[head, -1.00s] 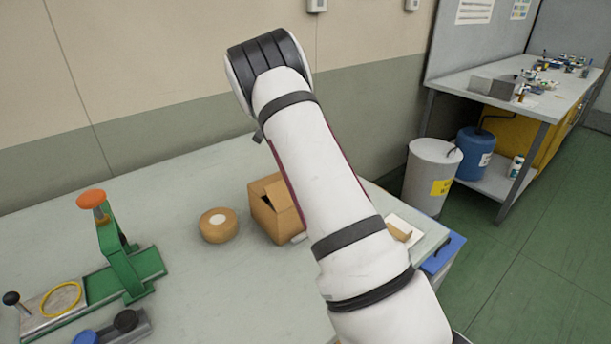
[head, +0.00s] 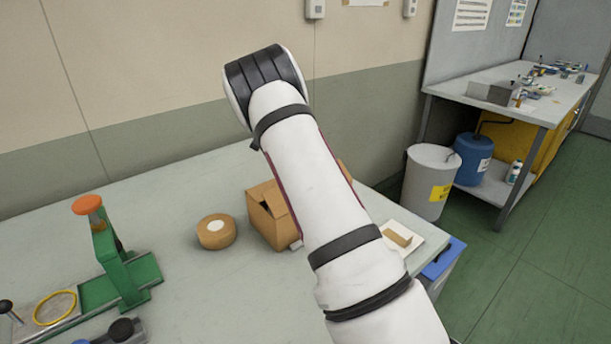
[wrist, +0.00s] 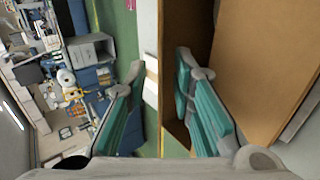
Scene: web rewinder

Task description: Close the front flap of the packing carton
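The packing carton (head: 264,222) is a brown box on the pale table, partly hidden behind my arm in the head view. A brown patch (head: 345,170), apparently a raised flap, shows right of the arm. In the wrist view, a large tan carton panel (wrist: 270,50) fills the right side, beside the carton's dark inside. I cannot tell which flap is the front one. My gripper (wrist: 160,90) has its two teal fingers apart, with nothing clearly held. The right finger overlaps the carton opening; the left one is outside it. The arm hides the gripper in the head view.
A green fixture (head: 112,255) with an orange knob is at the far left. A white pad (head: 412,232) with a tan block lies right of my arm. A grey bin (head: 427,185) stands beyond the table.

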